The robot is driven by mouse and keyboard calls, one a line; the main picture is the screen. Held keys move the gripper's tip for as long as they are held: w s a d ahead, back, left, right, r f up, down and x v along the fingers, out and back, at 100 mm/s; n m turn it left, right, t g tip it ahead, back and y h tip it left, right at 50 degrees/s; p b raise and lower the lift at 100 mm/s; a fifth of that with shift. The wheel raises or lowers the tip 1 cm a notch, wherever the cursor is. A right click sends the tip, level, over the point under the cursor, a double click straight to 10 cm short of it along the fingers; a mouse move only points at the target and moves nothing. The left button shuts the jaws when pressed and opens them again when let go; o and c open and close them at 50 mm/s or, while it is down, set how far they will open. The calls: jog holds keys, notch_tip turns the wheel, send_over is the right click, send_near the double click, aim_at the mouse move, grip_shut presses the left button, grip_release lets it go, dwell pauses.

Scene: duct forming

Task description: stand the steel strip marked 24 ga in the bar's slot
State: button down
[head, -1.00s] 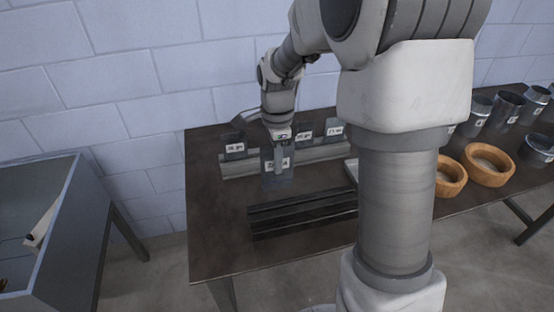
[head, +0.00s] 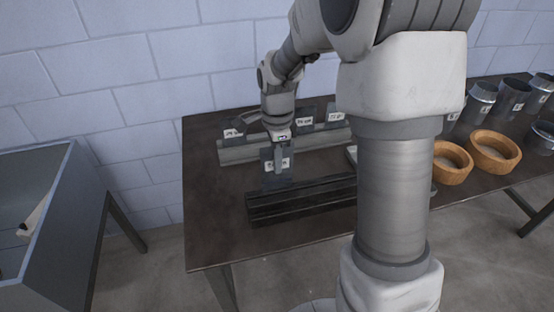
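My gripper (head: 281,146) is shut on a dark grey steel strip (head: 268,165) with a white label, held upright. My gripper partly covers the label and I cannot read its mark. A long dark bar (head: 300,203) with lengthwise grooves lies on the table in front of it. In the picture the strip's lower edge is close to the bar's back edge; I cannot tell whether they touch.
A grey rack (head: 237,155) behind holds several labelled strips upright on the brown table (head: 215,220). Two orange-brown bowls (head: 494,157) and several metal cans (head: 512,97) stand at right. A grey bin (head: 60,220) stands left, apart from the table.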

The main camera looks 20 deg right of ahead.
aim_at(277, 181)
jog(key=shift+f+b, duration=1.5)
jog(key=shift+f, duration=0.75)
jog(key=c, duration=1)
grip_release()
notch_tip(277, 181, up, 17)
jog(key=shift+f+p, duration=0.1)
jog(key=shift+p, duration=0.6)
jog(key=shift+r, duration=0.35)
jog(key=shift+s, duration=0.1)
